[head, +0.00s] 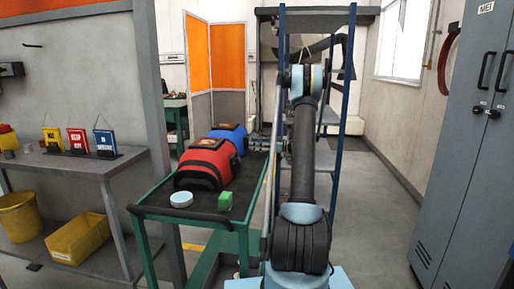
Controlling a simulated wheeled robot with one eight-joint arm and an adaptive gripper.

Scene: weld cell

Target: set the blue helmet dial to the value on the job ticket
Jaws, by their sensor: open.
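The blue helmet (236,138) sits at the far end of the green cart's dark top, behind a red helmet (204,163) that partly hides it. No dial can be made out on the blue helmet at this size. My gripper (252,143) is at the right side of the blue helmet, pointing left toward it, with its jaws open. I cannot tell whether it touches the helmet. I see no job ticket with a readable value.
On the green cart (143,211) are a pale blue round tin (181,199) and a green block (225,201). A left bench (60,165) holds yellow, red and blue signs. A shelf rack (346,120) stands behind my arm, a grey locker (468,150) at right.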

